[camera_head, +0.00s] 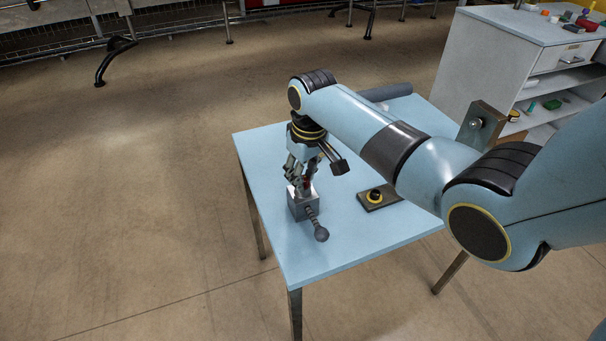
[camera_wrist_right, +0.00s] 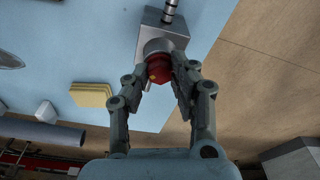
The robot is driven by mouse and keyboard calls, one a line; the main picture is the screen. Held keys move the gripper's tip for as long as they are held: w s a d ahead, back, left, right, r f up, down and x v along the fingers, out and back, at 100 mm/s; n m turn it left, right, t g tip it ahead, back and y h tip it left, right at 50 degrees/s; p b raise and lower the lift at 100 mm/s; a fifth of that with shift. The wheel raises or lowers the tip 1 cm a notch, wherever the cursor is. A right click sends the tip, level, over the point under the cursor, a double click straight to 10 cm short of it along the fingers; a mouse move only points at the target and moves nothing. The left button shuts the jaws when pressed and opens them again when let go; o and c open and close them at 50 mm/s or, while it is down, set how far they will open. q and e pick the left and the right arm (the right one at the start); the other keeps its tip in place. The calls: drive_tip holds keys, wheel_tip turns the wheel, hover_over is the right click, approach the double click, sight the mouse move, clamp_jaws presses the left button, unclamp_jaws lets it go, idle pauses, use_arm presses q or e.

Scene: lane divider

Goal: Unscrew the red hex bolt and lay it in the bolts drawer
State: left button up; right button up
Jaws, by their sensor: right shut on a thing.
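The red hex bolt (camera_wrist_right: 158,68) sits at the round boss of a grey block in the wrist view, between my right fingertips. My right gripper (camera_head: 303,186) points down over the grey block (camera_head: 298,209) and is shut on the bolt; it also shows in the wrist view (camera_wrist_right: 161,76). Only a speck of red shows in the head view, the fingers hiding the rest. I cannot tell how far the bolt is threaded. A drawer front (camera_head: 572,54) shows at the top of the white cabinet; I cannot read its label. My left gripper is not in view.
The cabinet (camera_head: 480,65) holds small items on top and shelves.

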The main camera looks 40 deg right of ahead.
drive_tip(key=n, duration=0.3)
drive_tip(key=shift+s+f+n+y, duration=0.1)
drive_tip(key=shift+n+y, duration=0.2)
drive_tip(key=shift+n, duration=0.1)
drive_tip(key=n, duration=0.4)
drive_tip(key=shift+n, duration=0.4)
drive_tip(key=o, duration=0.6)
drive_tip(key=shift+o, duration=0.2)
drive_tip(key=shift+d, duration=0.1)
drive_tip(key=m, duration=0.6)
drive_tip(key=m+h, duration=0.1)
drive_tip(key=m, duration=0.5)
drive_tip(key=shift+c, duration=0.3)
